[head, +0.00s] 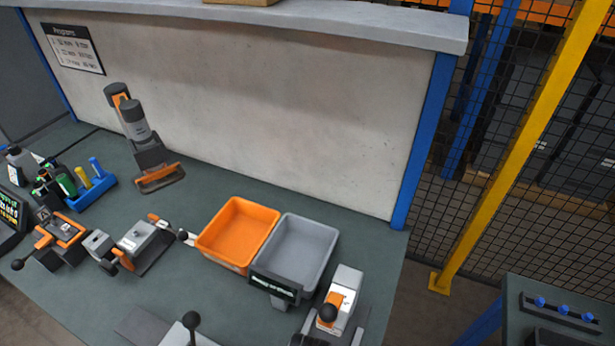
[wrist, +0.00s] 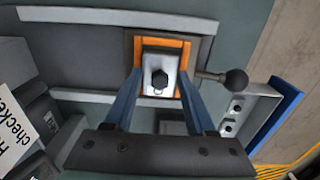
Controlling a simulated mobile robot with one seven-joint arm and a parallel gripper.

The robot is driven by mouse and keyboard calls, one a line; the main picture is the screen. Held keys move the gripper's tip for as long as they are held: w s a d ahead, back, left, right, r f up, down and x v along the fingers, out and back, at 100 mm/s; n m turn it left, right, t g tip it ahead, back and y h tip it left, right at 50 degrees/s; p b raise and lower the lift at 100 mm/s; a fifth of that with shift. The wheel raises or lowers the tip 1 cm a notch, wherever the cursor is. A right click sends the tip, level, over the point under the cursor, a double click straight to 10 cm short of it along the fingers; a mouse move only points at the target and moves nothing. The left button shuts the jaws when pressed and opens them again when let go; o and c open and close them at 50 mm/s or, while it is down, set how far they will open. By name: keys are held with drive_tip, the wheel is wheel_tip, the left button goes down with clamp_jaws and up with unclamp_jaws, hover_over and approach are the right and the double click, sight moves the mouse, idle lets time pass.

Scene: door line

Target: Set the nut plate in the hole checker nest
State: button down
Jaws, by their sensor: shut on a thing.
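In the wrist view, my gripper (wrist: 161,77) has its two blue fingers shut on the nut plate (wrist: 152,60), a light grey plate with a dark round feature at its middle. The plate lies over the orange-rimmed nest (wrist: 138,43), with orange showing beyond it and at its sides. Whether it rests on the nest floor or hangs just above cannot be told. A white label (wrist: 10,125) at the left reads in part "checker". The head view does not show my gripper, and I cannot tell which fixture there is this nest.
A black ball-ended lever (wrist: 235,81) stands right of the nest. Further right is a blue tray (wrist: 287,110) with light grey holed parts. In the head view, an orange bin (head: 222,262) and a grey bin (head: 318,226) stand on the bench among several fixtures.

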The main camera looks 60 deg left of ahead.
drive_tip(key=shift+f, duration=0.1)
drive_tip(key=shift+c, duration=1.1)
unclamp_jaws()
wheel_tip(320, 180, up, 12)
